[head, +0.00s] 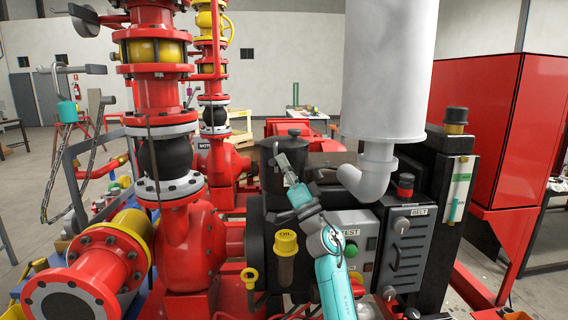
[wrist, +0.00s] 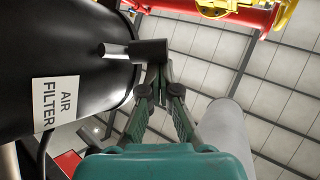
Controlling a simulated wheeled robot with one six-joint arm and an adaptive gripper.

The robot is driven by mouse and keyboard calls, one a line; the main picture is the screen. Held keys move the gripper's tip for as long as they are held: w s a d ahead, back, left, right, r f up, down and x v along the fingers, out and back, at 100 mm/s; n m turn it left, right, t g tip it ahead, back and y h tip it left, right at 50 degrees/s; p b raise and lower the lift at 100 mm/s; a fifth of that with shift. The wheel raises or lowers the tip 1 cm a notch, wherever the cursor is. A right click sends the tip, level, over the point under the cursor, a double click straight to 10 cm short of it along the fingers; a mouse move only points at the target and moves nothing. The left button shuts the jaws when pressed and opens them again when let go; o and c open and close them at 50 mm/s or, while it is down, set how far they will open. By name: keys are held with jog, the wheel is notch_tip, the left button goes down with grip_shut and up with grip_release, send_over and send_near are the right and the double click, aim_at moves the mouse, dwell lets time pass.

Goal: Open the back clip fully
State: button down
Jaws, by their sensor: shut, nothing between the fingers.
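The black air filter housing (wrist: 75,45), with a white AIR FILTER label (wrist: 57,103), fills the left of the wrist view. A dark lever with a blocky end (wrist: 132,50) sticks out sideways from it; it looks like a clip, but I cannot tell for sure that it is the back one. My gripper (wrist: 160,72) is shut and empty, its fingertips right at the lever's block end; I cannot tell whether they touch. In the head view my gripper (head: 283,162) is in front of the dark housing (head: 268,150), and no clip can be made out there.
A grey exhaust cylinder (head: 388,70) with a bent pipe stands just right of my gripper. Red pump pipework (head: 187,250) stands to the left. A control panel (head: 357,240) and a belt cover (head: 405,245) lie below right. A yellow OIL cap (head: 286,242) sits below.

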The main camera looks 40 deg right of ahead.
aim_at(276, 165)
jog(key=shift+s+a+f, duration=0.25)
jog(key=shift+a+f, duration=0.1)
jog(key=shift+f, duration=0.4)
jog(key=shift+s+a+f, duration=0.2)
jog(key=shift+a+f, duration=0.15)
jog(key=shift+f, duration=0.4)
jog(key=shift+s+d+f, duration=0.1)
jog(key=shift+s+f, duration=0.2)
jog(key=shift+f, duration=0.2)
jog(key=v, duration=1)
jog(key=shift+s, duration=0.5)
